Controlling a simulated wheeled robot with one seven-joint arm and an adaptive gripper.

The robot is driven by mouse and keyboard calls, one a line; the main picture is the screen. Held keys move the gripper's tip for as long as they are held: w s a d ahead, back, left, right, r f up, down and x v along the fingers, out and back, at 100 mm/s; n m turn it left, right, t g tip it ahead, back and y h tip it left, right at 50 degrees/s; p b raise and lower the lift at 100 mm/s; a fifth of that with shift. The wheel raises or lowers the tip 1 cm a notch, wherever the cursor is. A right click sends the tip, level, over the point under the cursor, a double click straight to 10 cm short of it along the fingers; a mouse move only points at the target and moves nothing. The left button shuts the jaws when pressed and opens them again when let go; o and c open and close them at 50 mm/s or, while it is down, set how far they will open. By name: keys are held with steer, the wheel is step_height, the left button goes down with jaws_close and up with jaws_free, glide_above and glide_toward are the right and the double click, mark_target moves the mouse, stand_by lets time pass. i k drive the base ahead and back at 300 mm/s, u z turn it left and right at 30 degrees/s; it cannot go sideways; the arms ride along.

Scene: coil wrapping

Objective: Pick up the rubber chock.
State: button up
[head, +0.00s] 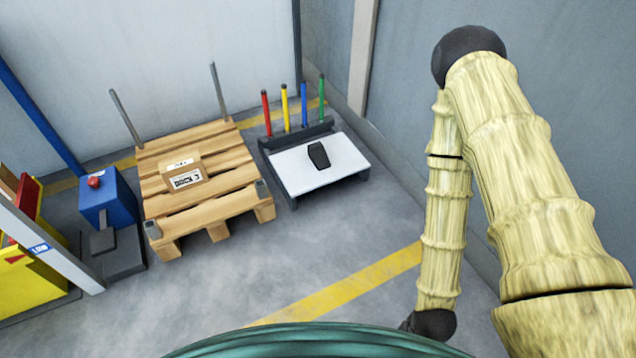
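A black, wedge-like block, which looks like the rubber chock (318,155), lies on the white top of a low stand (297,178), a little right of the picture's middle. Nothing touches it from above and its top is in plain sight. My arm is at the right, bent at a dark elbow, and its far part hangs down to a dark joint at the lower edge. My gripper does not show; the green curve of my own body is at the bottom edge.
Red, yellow, blue and green posts (304,105) rise behind the stand. Left of it is a wooden pallet (235,200) with a cardboard box (183,173) and upright stakes. A blue box (110,200) with a red button stands farther left. Grey floor in front is clear; a wall borders the right.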

mark_target(317, 152)
steer(key=k, duration=0.3)
steer(key=u, duration=1.6)
steer(key=i, duration=1.7)
steer(key=z, duration=1.7)
steer(key=i, duration=0.5)
